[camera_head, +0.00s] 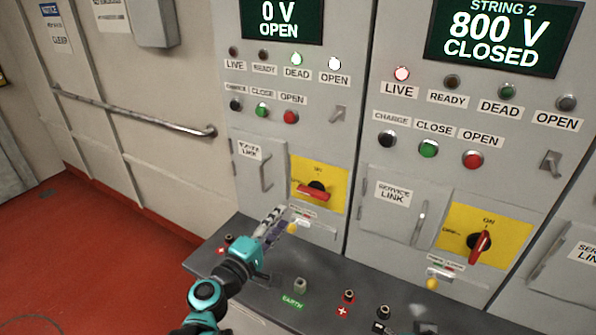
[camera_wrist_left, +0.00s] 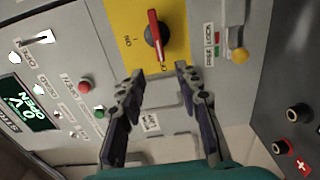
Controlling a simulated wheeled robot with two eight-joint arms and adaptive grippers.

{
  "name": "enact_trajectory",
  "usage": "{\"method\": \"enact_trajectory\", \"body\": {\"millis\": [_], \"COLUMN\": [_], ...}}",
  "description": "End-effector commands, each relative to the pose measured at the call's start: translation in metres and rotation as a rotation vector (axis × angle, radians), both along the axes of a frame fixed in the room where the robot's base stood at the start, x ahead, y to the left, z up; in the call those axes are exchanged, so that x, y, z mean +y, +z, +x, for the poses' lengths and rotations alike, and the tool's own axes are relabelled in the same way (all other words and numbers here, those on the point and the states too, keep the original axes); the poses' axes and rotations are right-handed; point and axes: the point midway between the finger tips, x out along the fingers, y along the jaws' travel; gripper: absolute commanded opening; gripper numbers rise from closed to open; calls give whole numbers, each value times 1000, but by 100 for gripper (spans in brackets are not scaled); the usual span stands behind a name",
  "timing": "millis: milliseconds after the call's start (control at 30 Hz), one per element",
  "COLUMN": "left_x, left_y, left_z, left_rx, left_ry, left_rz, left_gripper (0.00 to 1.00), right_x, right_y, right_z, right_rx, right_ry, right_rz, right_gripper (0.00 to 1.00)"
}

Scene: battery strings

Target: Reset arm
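My left gripper (camera_head: 276,220) reaches in from the lower left in the head view, in front of the left cabinet panel. In the left wrist view its two fingers (camera_wrist_left: 161,70) are spread apart with nothing between them. They point toward a red rotary handle (camera_wrist_left: 153,30) on a yellow plate. The same red handle (camera_head: 313,193) shows in the head view, lying nearly level, just above and right of the fingertips. The gripper looks apart from the handle. My right gripper is not in view.
The left screen (camera_head: 281,17) reads 0 V OPEN; the right screen (camera_head: 499,39) reads 800 V CLOSED. A second red handle (camera_head: 480,245) is upright. A dark ledge (camera_head: 320,312) with sockets (camera_head: 348,296) lies below. A handrail (camera_head: 130,112) runs along the left wall above open red floor (camera_head: 90,250).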

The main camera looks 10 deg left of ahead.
Motion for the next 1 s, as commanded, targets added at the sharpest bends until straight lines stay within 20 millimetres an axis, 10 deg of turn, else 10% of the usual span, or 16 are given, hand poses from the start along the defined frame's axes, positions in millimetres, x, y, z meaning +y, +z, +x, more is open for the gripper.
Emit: {"method": "enact_trajectory", "body": {"millis": [167, 400, 700, 1000], "left_x": [-13, -35, 30, 60], "left_y": [-5, -55, -112, -117], "left_z": [-12, -79, -172, -195], "left_rx": [14, 129, 358, 435], "left_ry": [-44, -246, -424, -449], "left_rz": [122, 700, 1369, 1541], "left_gripper": [34, 34, 34, 34], "right_x": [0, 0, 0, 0], "right_y": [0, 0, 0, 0], "right_z": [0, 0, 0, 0], "right_rx": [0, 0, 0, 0], "right_ry": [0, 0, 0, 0], "right_rz": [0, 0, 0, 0], "right_gripper": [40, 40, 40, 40]}}
